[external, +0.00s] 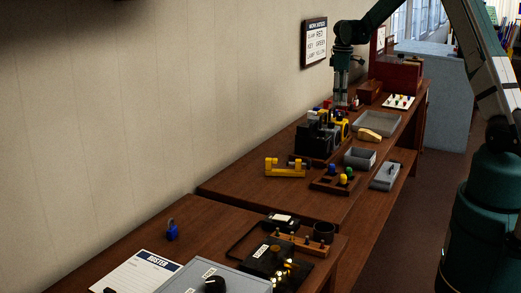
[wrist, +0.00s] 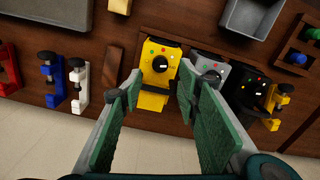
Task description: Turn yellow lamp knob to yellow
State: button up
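The yellow lamp unit (wrist: 154,82) lies between my fingers in the wrist view. Its round black knob (wrist: 160,63) is on the top face, with small coloured dots around it. A pale mark shows on the knob, but I cannot tell which dot it points at. My gripper (wrist: 161,78) is open, with one green finger on each side of the unit and nothing held. In the external view my gripper (external: 341,101) points down above the far end of the row of units, where the yellow unit (external: 345,127) is partly hidden by the black and grey ones.
A grey unit (wrist: 208,72) stands close right of the yellow one, with a black unit (wrist: 253,90) beyond. Blue (wrist: 52,76) and white (wrist: 81,80) clamp-like pieces stand left. Grey trays (external: 377,123) lie nearby. A wall sign (external: 315,43) hangs behind.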

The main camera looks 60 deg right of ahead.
aim_at(339, 115)
jog(key=shift+f, duration=3.65)
jog(key=c, duration=0.9)
